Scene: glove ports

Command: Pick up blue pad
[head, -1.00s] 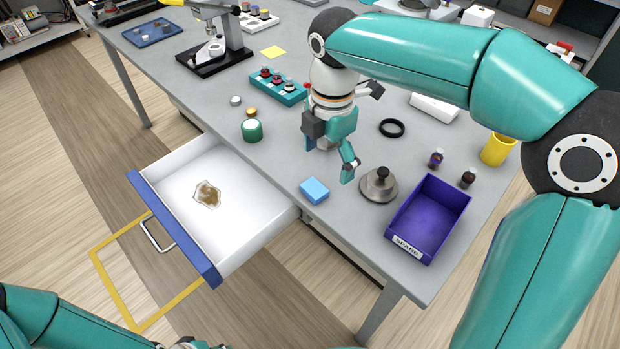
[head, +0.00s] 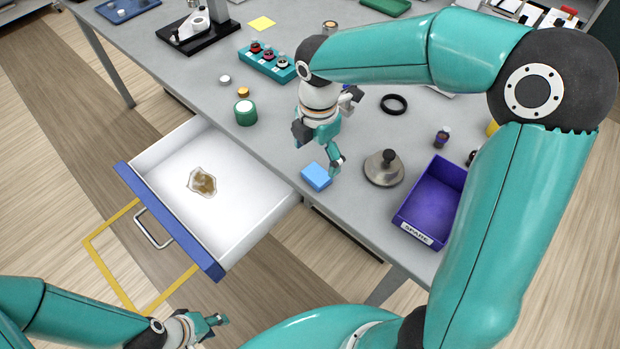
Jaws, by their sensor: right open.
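The blue pad (head: 316,177) is a small light-blue block lying on the grey table near its front edge, just right of the open drawer. My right gripper (head: 317,156) points down just above and behind the pad, with its fingers apart and one finger near the pad's right side. I cannot tell whether that finger touches the pad. My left gripper (head: 217,326) is low at the bottom of the view, in front of the drawer and away from the table. It is small and partly seen, so its opening is unclear.
An open white drawer (head: 247,207) with a blue front holds a brownish patch (head: 202,182). Right of the pad stand a grey knobbed weight (head: 383,169) and a purple SPARE bin (head: 428,205). A green jar (head: 245,112) and teal rack (head: 267,64) stand behind left.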

